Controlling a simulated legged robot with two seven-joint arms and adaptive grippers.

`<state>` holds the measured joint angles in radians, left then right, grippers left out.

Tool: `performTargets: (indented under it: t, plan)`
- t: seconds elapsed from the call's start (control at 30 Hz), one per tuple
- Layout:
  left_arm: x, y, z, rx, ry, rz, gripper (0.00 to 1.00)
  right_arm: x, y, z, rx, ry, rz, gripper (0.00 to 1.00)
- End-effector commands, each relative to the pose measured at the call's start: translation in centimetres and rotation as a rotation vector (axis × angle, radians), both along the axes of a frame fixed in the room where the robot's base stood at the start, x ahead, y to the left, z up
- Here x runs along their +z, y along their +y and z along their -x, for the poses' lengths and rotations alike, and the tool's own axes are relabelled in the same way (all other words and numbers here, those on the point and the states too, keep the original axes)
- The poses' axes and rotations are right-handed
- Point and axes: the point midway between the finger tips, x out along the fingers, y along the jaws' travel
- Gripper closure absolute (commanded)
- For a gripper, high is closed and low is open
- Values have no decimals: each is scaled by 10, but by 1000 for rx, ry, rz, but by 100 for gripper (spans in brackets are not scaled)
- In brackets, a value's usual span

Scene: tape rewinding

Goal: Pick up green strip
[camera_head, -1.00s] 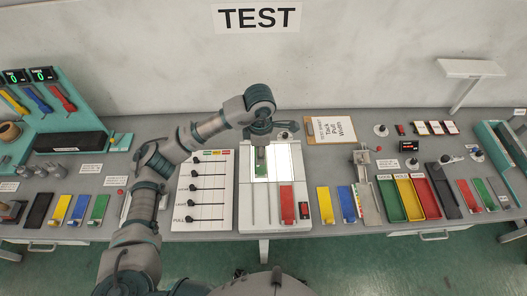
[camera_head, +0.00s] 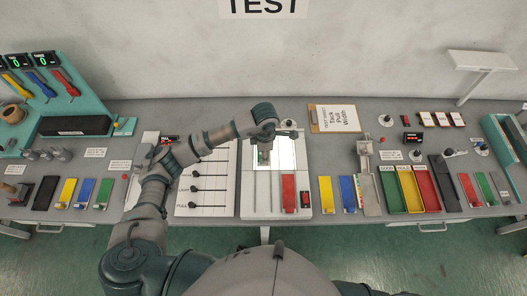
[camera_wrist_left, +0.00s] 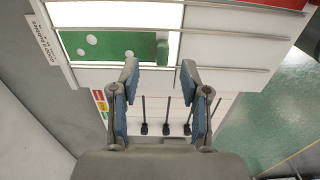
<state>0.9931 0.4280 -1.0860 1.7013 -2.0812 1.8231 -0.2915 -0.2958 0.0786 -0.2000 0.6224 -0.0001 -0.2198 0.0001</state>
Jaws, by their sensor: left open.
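A green strip (camera_wrist_left: 100,46) with white round spots lies on the lit white panel (camera_wrist_left: 120,14) in the left wrist view. A raised green block (camera_wrist_left: 162,50) stands at its right end. My left gripper (camera_wrist_left: 158,78) is open and empty, its fingertips close to the strip's near edge by the block. I cannot tell how high above it they are. My right gripper is in neither view.
A red strip (camera_head: 289,190) lies in the same white station. A slider board (camera_head: 207,180) is to its left. Other green strips lie at the left (camera_head: 103,194) and right (camera_head: 486,187) of the table. Yellow (camera_head: 325,193) and blue (camera_head: 348,193) strips lie right of the station.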

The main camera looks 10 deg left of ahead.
Motion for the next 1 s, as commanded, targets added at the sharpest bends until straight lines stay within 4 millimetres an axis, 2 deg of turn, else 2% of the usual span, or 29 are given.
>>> performTargets:
  t: [0.17,0.3,0.57,0.77,1.0]
  plan:
    - [-26,4,4,2,6,-2,54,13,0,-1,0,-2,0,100]
    - [-43,4,3,1,3,-1,54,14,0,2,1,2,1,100]
    - [-48,4,2,1,0,-1,54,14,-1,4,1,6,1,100]
    - [-47,4,2,1,1,-1,100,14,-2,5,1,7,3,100]
    - [-47,4,2,1,1,-1,100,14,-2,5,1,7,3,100]
